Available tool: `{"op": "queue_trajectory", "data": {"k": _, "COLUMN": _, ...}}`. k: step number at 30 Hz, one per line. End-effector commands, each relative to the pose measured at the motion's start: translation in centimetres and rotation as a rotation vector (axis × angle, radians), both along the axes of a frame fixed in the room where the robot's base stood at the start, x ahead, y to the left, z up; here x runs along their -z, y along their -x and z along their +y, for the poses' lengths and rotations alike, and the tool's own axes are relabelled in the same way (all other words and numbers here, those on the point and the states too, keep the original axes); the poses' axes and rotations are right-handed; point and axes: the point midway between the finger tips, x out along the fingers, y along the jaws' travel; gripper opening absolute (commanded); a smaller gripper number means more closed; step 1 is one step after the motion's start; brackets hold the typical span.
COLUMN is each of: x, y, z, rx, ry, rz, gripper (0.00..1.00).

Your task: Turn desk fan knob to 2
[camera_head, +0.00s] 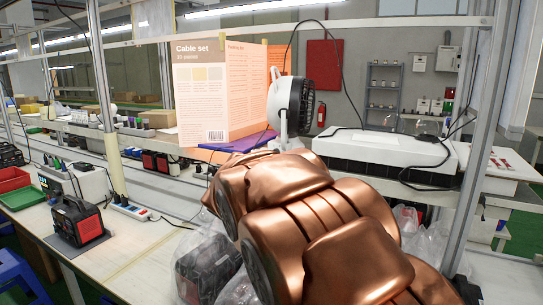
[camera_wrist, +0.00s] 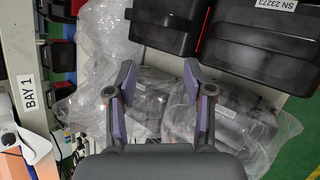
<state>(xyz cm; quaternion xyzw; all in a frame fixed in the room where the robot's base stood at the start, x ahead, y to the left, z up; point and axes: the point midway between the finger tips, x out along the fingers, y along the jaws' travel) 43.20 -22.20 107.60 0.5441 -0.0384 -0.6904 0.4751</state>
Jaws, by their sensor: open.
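The desk fan (camera_head: 290,103) stands on the bench in the head view, with a white round back housing and a dark grille facing right. Its lower part and base are hidden behind my copper-coloured arm, and I see no knob or number. My gripper (camera_wrist: 158,78) is open and empty in the wrist view, its two fingers spread above bagged items. In the head view my arm hides the gripper. A white curved part (camera_wrist: 35,143) shows at the left edge of the wrist view; I cannot tell whether it belongs to the fan.
Clear plastic bags (camera_wrist: 105,35) and dark cases (camera_wrist: 255,45) lie below the gripper. A black-red device (camera_head: 78,220) sits on the left bench.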

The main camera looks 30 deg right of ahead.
Motion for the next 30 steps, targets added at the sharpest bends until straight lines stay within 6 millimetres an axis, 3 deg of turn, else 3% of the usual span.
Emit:
{"op": "queue_trajectory", "data": {"k": 3, "x": -2.0, "y": -4.8, "z": -2.5, "rx": -0.118, "ry": 0.139, "rz": 0.062, "gripper": 0.52}}
{"op": "queue_trajectory", "data": {"k": 9, "x": -5.6, "y": -13.0, "z": -5.4, "rx": -0.314, "ry": 0.373, "rz": 0.185, "gripper": 0.52}}
{"op": "queue_trajectory", "data": {"k": 18, "x": -9.7, "y": -25.0, "z": -6.3, "rx": -0.573, "ry": 0.723, "rz": 0.41, "gripper": 0.52}}
{"op": "queue_trajectory", "data": {"k": 24, "x": -10.9, "y": -30.4, "z": -5.4, "rx": -0.682, "ry": 0.888, "rz": 0.524, "gripper": 0.52}}
{"op": "queue_trajectory", "data": {"k": 30, "x": -11.2, "y": -32.5, "z": -5.0, "rx": -0.72, "ry": 0.952, "rz": 0.573, "gripper": 0.52}}
